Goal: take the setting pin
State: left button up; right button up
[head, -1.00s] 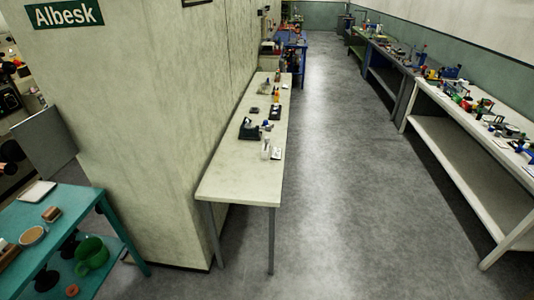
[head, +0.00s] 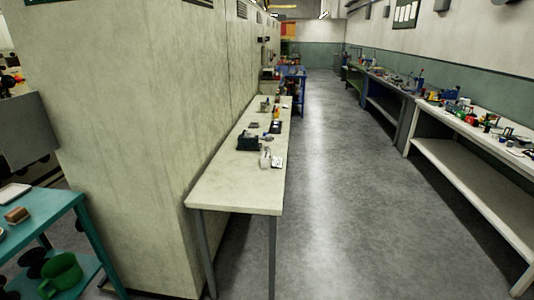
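I cannot make out a setting pin in the head view; the items on the tables are too small to tell. A long pale table (head: 236,192) stands against the wall at centre left. On it are a dark tape-dispenser-like item (head: 248,142), a small white bottle-like item (head: 265,158) and an orange item (head: 276,112) farther back. Neither of my grippers is in view.
A grey floor aisle (head: 340,180) runs clear down the middle. A white bench (head: 460,180) with several small items lines the right side. A blue table (head: 292,75) stands farther back.

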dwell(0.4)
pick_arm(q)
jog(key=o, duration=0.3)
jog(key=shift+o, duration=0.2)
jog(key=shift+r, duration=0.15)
